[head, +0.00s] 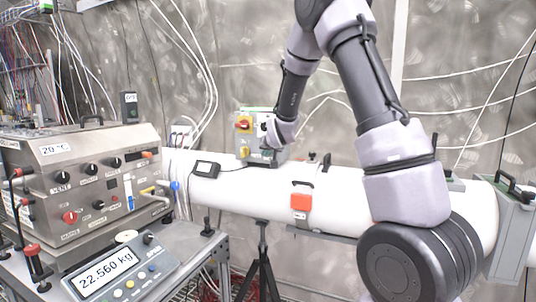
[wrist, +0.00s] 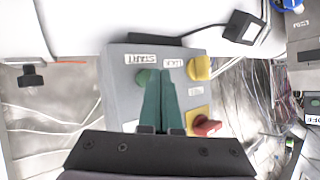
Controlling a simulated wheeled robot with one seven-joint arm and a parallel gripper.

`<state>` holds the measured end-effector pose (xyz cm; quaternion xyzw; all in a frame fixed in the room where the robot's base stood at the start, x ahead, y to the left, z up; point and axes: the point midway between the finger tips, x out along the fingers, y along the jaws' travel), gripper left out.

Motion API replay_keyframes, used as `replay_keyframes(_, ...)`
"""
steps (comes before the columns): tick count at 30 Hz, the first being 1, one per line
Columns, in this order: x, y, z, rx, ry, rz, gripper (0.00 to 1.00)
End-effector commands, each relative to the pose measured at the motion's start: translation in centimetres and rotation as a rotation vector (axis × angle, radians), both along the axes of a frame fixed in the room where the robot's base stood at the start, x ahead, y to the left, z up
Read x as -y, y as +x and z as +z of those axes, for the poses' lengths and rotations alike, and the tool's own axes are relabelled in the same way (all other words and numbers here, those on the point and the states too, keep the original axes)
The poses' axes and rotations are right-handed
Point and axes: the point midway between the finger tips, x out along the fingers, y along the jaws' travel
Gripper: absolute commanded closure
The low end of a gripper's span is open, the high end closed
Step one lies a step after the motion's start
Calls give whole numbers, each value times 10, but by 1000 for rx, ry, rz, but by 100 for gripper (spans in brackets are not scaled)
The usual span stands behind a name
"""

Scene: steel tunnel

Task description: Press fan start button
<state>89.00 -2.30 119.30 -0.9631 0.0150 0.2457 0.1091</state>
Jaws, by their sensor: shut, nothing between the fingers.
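In the wrist view the box (wrist: 119,88) appears upside down. It carries a green button (wrist: 143,77) under a label that seems to read START, a yellow button (wrist: 199,68) to its right, and a red knob on a yellow plate (wrist: 206,126). My gripper (wrist: 160,76) is shut and empty, its green fingers in front of the box. The fingertips are just right of the green button and partly cover it. I cannot tell whether they touch it.
A steel instrument console (head: 80,165) and a scale reading 22.560 kg (head: 108,270) stand at left. Loose cables hang on the wall.

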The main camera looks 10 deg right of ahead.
Motion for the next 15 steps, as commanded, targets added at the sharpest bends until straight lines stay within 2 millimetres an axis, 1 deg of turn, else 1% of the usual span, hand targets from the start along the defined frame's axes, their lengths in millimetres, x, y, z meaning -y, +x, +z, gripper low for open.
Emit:
replay_keyframes(8,-1,-1,0,0,-1,0,100)
replay_keyframes(11,-5,-6,0,0,-1,3,100)
replay_keyframes(15,-13,-17,0,1,0,1,100)
